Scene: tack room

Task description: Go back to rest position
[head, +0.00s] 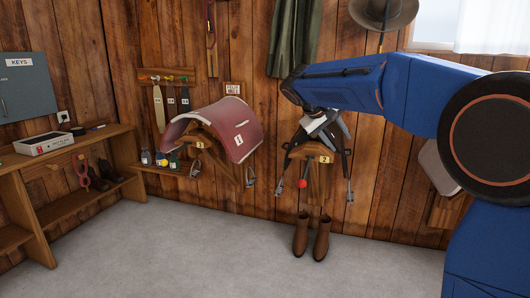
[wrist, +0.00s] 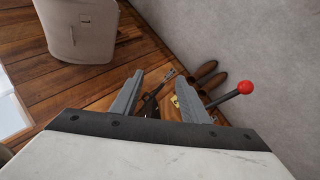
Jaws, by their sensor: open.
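My gripper (head: 325,129) is raised in front of the wall in the head view, near the saddle rack marked 2 (head: 317,171). In the wrist view my gripper (wrist: 158,92) has its two grey fingers spread apart, with nothing held between them. Beyond the fingers I see part of a dark strap-like item and a yellow number tag (wrist: 175,101). My blue arm reaches in from the right of the head view and hides part of the wall.
A red-knobbed rod (wrist: 245,88) shows near the right finger. Brown boots (head: 311,238) stand on the floor below. A beige padded item (head: 437,168) hangs at right. The grey floor in front is clear.

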